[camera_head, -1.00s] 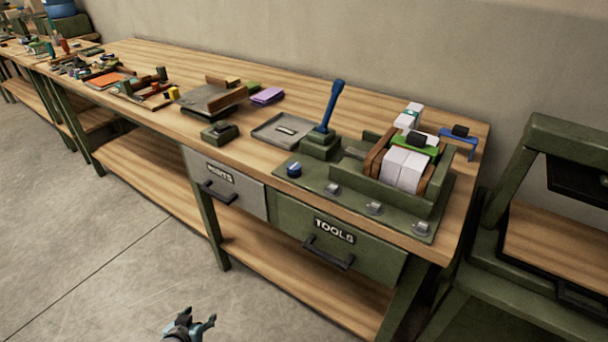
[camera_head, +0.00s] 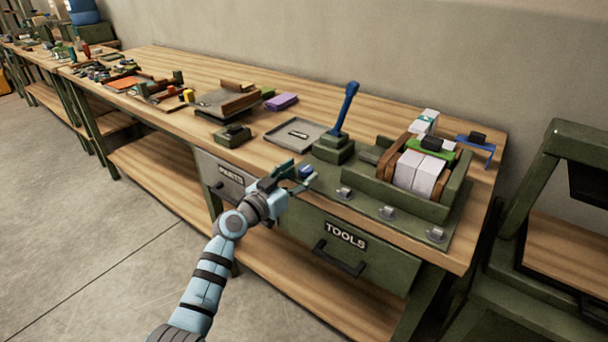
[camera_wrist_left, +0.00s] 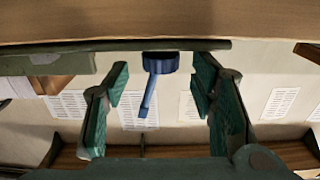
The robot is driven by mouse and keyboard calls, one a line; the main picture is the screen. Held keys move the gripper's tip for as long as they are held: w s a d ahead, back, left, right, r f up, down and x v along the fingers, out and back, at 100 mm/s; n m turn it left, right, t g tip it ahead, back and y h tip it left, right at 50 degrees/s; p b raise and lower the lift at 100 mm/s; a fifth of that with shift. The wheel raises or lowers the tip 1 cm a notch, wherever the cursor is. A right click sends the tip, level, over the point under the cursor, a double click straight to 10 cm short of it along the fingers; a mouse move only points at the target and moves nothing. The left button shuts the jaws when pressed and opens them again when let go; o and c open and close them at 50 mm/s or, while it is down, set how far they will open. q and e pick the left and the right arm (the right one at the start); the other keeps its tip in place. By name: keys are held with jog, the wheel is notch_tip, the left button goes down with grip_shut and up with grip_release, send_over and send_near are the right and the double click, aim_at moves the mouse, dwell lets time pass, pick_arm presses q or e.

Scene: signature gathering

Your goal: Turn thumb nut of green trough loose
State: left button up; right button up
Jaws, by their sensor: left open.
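The green trough (camera_head: 400,196) stands at the right end of the bench on a green base plate and holds white blocks of paper between brown boards. My left gripper (camera_head: 300,176) is open beside the nut, at the front edge of the bench. My right gripper is out of view.
A blue-handled lever (camera_head: 345,108) rises behind the nut. Several metal clips (camera_head: 387,212) line the plate's front. A grey tray (camera_head: 297,135) lies to the left. The TOOLS drawer (camera_head: 345,240) and PARTS drawer (camera_head: 228,180) are below. A green stand is at the right.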

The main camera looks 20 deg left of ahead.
pick_arm(q)
jog(key=shift+x, duration=0.95)
jog(key=c, duration=1.1)
jog(key=n+y+p, duration=0.1)
jog(key=y+p, duration=0.1)
jog(key=p, duration=0.1)
jog(key=n+t+y+p, duration=0.1)
jog(key=n+y+p, duration=0.1)
jog(key=y+p, duration=0.1)
jog(key=n+y+p, duration=0.2)
jog(key=y+p, duration=0.1)
jog(key=p, duration=0.1)
jog(key=shift+s+d+r+p, duration=0.15)
jog(key=shift+d+r+p, duration=0.2)
jog(key=shift+d, duration=0.05)
jog(key=shift+c, duration=0.2)
jog(key=shift+f+n+y+p, duration=0.15)
jog(key=shift+n+y+p, duration=0.3)
jog(key=shift+y, duration=0.25)
jog(key=shift+f+n+y, duration=0.1)
jog(key=shift+n+y, duration=0.25)
jog(key=shift+y, duration=0.05)
jog(key=shift+d+f+n+y+b, duration=0.1)
jog(key=shift+f+n+y+b, duration=0.1)
jog(key=shift+n+y+b, duration=0.5)
jog(key=shift+n+g+y, duration=0.5)
jog(key=shift+y, duration=0.6)
